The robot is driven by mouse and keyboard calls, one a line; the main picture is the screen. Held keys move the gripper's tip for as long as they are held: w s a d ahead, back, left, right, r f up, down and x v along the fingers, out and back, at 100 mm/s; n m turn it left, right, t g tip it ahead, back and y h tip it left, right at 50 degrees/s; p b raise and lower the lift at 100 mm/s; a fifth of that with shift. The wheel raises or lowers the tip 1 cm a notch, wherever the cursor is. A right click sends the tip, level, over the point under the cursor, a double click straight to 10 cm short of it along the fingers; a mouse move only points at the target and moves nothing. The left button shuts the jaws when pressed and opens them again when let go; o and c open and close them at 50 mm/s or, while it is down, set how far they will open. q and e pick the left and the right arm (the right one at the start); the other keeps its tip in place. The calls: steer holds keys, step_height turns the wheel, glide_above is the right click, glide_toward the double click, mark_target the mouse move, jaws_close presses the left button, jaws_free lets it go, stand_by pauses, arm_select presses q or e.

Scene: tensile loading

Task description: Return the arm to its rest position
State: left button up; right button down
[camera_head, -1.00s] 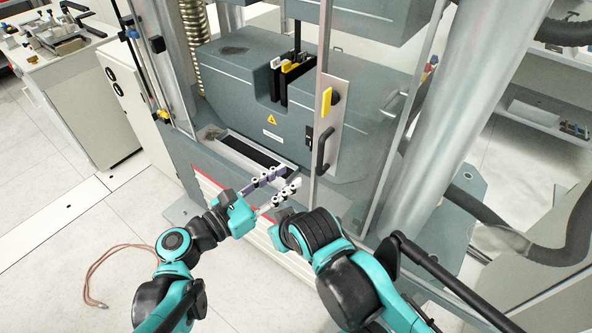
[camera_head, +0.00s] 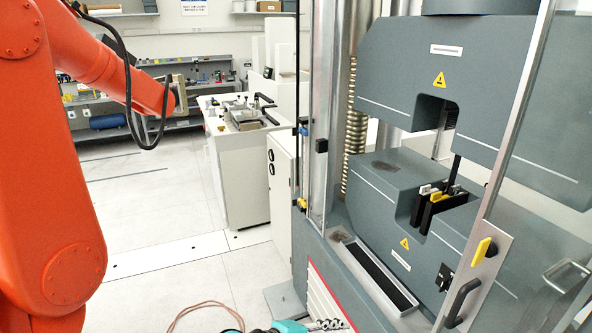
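A teal gripper (camera_head: 330,324), which appears to be my left one, shows only in part at the bottom edge of the head view. Its grey finger parts lie in front of the machine's red-edged lower front. Most of this gripper and its arm are cut off, so its opening and any held thing cannot be told. My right arm and gripper are out of view. The grey testing machine (camera_head: 400,180) stands at the right, with a dark-floored tray slot (camera_head: 380,277) in its base and yellow and black grips (camera_head: 438,203) in its middle.
A large orange robot arm (camera_head: 50,180) fills the left side. A white cabinet (camera_head: 240,180) with a fixture on top stands behind. The machine's clear door with a black handle (camera_head: 462,300) is at the right. A cable (camera_head: 205,305) lies on open floor.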

arm_select(q)
steer(key=s+a+f+m+y, duration=0.1)
steer(key=a+f+m+y, duration=0.1)
steer(key=a, duration=0.6)
steer(key=s+a+f+m+t+y, duration=0.1)
steer(key=s+a+f+m+y, duration=0.1)
steer(key=a+m+y, duration=0.3)
steer(key=s+a+f+m+y, duration=0.1)
steer(key=a+f+m+y, duration=0.1)
steer(key=a, duration=1.1)
steer(key=shift+s+a+m+t+y+b, duration=0.25)
steer(key=shift+s+m+t+y+b, duration=0.1)
steer(key=shift+m+y, duration=0.7)
steer(key=shift+d+f, duration=0.1)
steer(key=shift+f, duration=0.05)
